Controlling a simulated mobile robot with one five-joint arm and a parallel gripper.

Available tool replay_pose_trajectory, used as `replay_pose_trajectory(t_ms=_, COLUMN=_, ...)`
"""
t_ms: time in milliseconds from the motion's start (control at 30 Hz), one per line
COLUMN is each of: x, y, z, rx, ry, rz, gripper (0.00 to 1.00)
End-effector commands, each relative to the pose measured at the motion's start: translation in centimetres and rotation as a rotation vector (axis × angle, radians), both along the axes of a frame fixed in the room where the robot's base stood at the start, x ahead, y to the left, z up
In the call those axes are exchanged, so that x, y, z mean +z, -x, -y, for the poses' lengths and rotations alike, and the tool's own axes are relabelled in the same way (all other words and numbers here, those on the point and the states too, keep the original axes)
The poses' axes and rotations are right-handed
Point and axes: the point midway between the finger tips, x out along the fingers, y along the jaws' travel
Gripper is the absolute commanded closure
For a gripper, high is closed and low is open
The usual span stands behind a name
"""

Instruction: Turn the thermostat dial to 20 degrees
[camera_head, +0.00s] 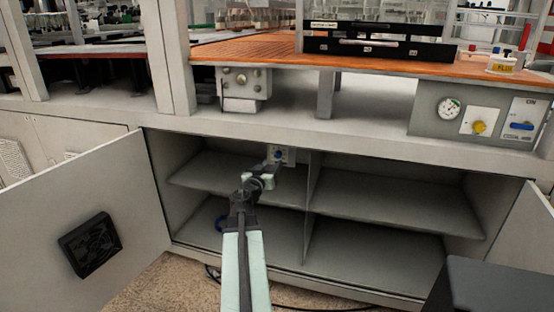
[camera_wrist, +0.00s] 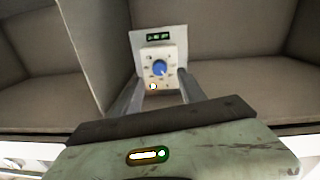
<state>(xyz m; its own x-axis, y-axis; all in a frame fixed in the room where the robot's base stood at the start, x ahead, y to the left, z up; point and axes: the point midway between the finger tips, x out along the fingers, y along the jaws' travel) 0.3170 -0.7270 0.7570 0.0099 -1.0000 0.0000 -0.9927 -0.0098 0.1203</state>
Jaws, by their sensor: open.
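The thermostat dial, a round blue knob (camera_wrist: 158,67), sits on a white box on a pale wall plate (camera_wrist: 142,48). A small dark display with green characters (camera_wrist: 158,37) is above it, too small to read. In the head view the blue dial (camera_head: 279,153) is on the cabinet's back wall, near the top by the middle divider. My gripper (camera_head: 270,170) reaches into the open cabinet just in front of it. In the wrist view my gripper (camera_wrist: 160,82) is open and empty, one finger on each side below the dial. Whether the fingertips touch the box cannot be told.
The cabinet has two shelves, left (camera_head: 215,172) and right (camera_head: 390,203), split by a vertical divider (camera_head: 311,190). Its left door (camera_head: 75,190) stands open with a black vent box. A right panel carries a gauge (camera_head: 449,109), a yellow knob (camera_head: 479,127) and a blue switch (camera_head: 521,126).

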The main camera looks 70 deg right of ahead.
Motion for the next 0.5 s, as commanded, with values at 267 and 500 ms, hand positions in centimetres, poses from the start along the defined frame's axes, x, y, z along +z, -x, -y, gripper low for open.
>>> replay_pose_trajectory(t_ms=267, x=0.0, y=0.0, z=5.3, rx=-0.003, ry=-0.001, rz=0.0, gripper=0.52)
replay_pose_trajectory(t_ms=500, x=0.0, y=0.1, z=5.6, rx=-0.003, ry=-0.001, rz=-0.001, gripper=0.52)
